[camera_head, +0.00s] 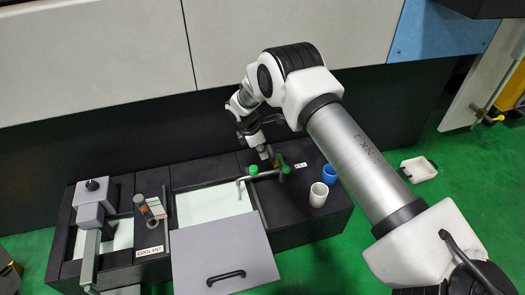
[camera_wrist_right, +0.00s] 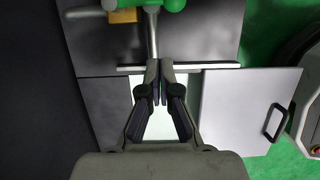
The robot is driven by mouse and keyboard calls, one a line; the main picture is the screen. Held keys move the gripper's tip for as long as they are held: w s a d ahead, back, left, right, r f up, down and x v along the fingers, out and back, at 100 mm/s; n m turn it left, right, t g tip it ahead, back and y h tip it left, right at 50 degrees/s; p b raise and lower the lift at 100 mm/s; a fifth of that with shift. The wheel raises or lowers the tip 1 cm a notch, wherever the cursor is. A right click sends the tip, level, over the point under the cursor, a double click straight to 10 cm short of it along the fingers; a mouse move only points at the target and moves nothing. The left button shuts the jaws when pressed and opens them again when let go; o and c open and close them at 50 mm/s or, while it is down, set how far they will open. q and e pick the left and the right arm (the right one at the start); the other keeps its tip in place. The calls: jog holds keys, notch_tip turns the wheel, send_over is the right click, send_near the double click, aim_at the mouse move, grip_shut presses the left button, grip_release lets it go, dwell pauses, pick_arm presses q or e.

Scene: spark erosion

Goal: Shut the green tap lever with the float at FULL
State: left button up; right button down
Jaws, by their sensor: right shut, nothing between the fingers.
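The tap has a grey spout (camera_head: 262,175) reaching over the opening of the tank (camera_head: 180,187), with a green lever (camera_head: 281,163) and a round green knob (camera_head: 253,170). My right gripper (camera_head: 265,153) is just behind the tap, its fingers shut and empty; whether it touches the lever cannot be told. In the right wrist view the shut fingertips (camera_wrist_right: 160,68) are beside the spout (camera_wrist_right: 152,38), with green parts (camera_wrist_right: 172,4) at the top edge. A gauge with a red mark (camera_head: 157,208) stands by the COOLANT label (camera_head: 150,251); its float reading is too small to read. My left gripper is not in view.
A grey lid with a black handle (camera_head: 225,258) lies in front. The machine wall is close behind.

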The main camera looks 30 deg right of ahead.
jog(key=s+d+f+b, duration=0.1)
jog(key=d+f+b, duration=0.1)
jog(key=d+f, duration=0.3)
jog(key=shift+s+d+f+b, duration=0.2)
jog(key=shift+f+b, duration=0.1)
jog(key=shift+f, duration=0.2)
jog(key=shift+s+d+n+p, duration=0.15)
jog(key=shift+n+p, duration=0.15)
jog(key=shift+p, duration=0.15)
